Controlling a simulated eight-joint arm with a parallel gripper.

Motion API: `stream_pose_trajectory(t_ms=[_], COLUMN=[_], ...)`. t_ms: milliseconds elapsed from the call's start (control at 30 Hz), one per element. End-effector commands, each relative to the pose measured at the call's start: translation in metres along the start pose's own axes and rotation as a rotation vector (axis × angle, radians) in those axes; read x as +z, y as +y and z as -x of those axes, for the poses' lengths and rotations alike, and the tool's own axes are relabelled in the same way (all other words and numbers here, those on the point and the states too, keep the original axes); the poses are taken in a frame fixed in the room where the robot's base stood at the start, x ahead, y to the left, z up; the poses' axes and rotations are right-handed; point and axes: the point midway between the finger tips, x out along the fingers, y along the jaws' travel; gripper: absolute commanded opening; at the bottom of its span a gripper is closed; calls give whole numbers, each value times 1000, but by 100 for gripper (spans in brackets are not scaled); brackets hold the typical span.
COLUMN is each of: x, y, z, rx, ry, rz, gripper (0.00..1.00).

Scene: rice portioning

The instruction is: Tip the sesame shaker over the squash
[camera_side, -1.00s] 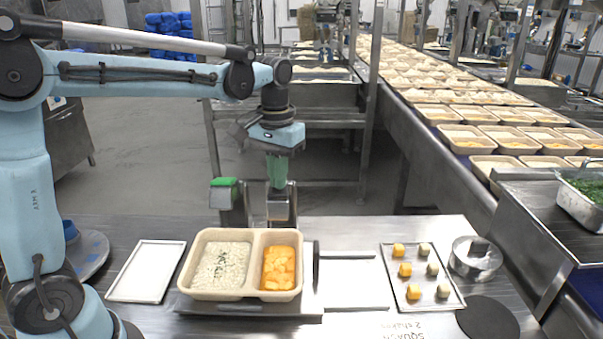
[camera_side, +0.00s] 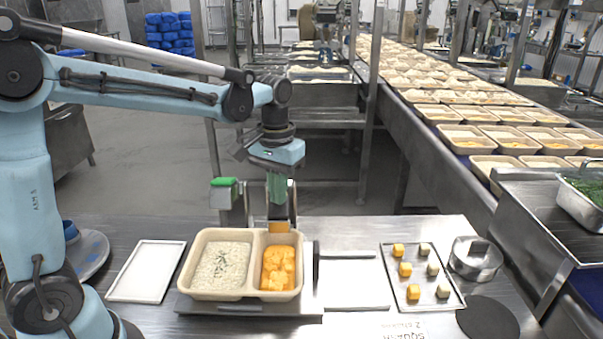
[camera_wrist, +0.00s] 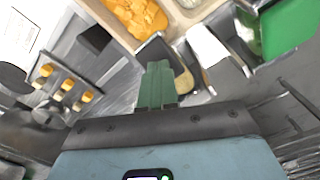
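My gripper (camera_side: 278,188) has green fingers and is above the back edge of the tray's squash side. It is shut on the sesame shaker (camera_side: 279,226), a metal body with a tan end. The tan end is low, just above the back of the orange squash (camera_side: 278,268). In the wrist view the green fingers (camera_wrist: 157,85) close together at the shaker, and its tan end (camera_wrist: 185,81) shows beside them. The squash (camera_wrist: 138,15) is at the top there. I cannot make out sesame on the squash.
White rice with green flecks (camera_side: 222,268) fills the tray's left compartment. A white board (camera_side: 147,271) lies left, a tray of small pieces (camera_side: 388,262) and a metal ring (camera_side: 475,258) right.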

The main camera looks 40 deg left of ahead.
Motion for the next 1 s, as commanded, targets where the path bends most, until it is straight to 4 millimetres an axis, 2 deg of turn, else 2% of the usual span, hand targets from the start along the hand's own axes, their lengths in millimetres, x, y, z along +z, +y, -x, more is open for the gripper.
stream_pose_trajectory(t_ms=[467, 1000], x=[-1, -8], y=[0, -5], z=[1, 33], rx=[0, 0], ry=[2, 0], rz=[0, 1], gripper=[0, 0])
